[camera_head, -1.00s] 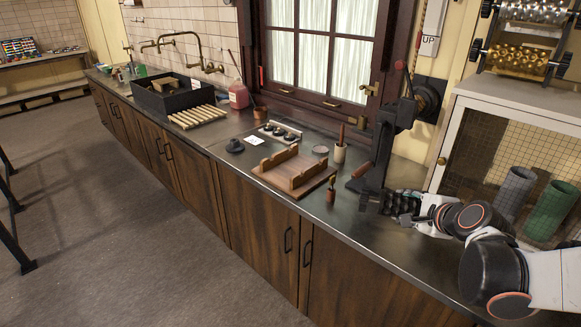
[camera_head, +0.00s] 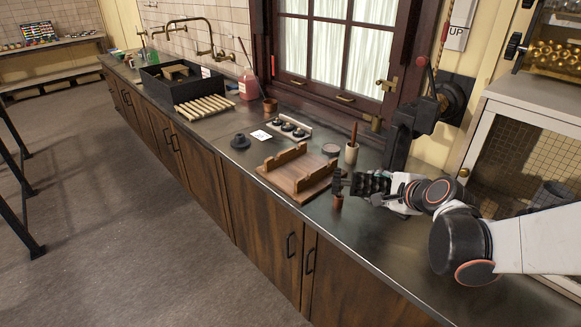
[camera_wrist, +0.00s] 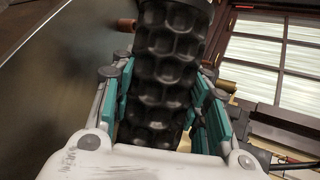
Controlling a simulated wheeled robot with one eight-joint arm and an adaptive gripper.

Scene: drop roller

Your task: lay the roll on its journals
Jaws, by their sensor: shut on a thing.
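My gripper (camera_head: 384,187) is shut on the roll (camera_head: 370,184), a black cylinder with a dimpled surface. In the wrist view the roll (camera_wrist: 168,75) lies between the two teal finger pads (camera_wrist: 124,88), running away from the palm; its far end is cut off at the top. The wooden cradle (camera_head: 316,168), a board with two notched uprights, sits on the counter just left of the roll. The roll is apart from the cradle, above the counter to its right. I cannot clearly see the roll's end journals.
The black press (camera_head: 405,130) is at the back right. A black knob (camera_head: 240,141) and slatted rack (camera_head: 205,107) are farther left.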

